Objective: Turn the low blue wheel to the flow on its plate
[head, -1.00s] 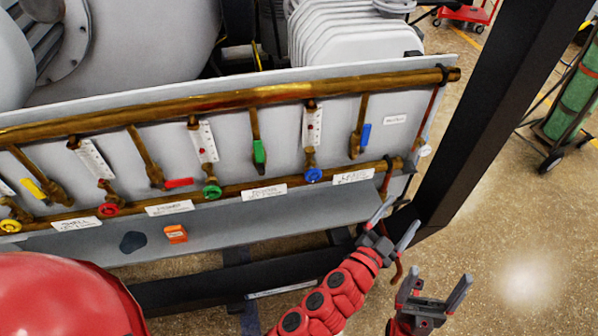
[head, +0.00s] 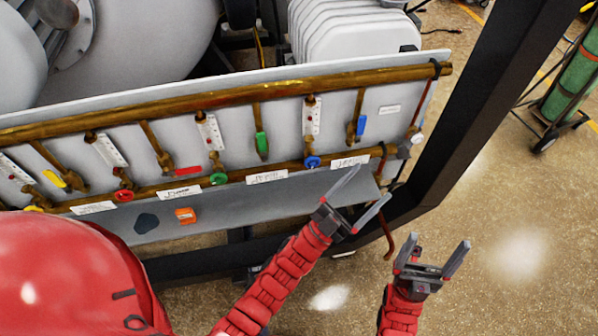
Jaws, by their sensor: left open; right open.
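The low blue wheel (head: 312,162) sits on the lower copper pipe, under a white flow gauge (head: 312,116) with a red mark. A white written plate (head: 349,162) is just right of the wheel; its writing is too small to read. My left gripper (head: 357,191) is open and empty, below and right of the wheel, with its upper finger reaching up near the plate. It does not touch the wheel. My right gripper (head: 434,256) is open and empty, farther right over the floor, apart from the panel.
Green (head: 218,179) and red (head: 124,195) wheels line the same pipe to the left. A blue lever (head: 361,125) hangs above right. An orange box (head: 185,216) lies on the grey ledge. A black post (head: 470,120) stands right of the panel.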

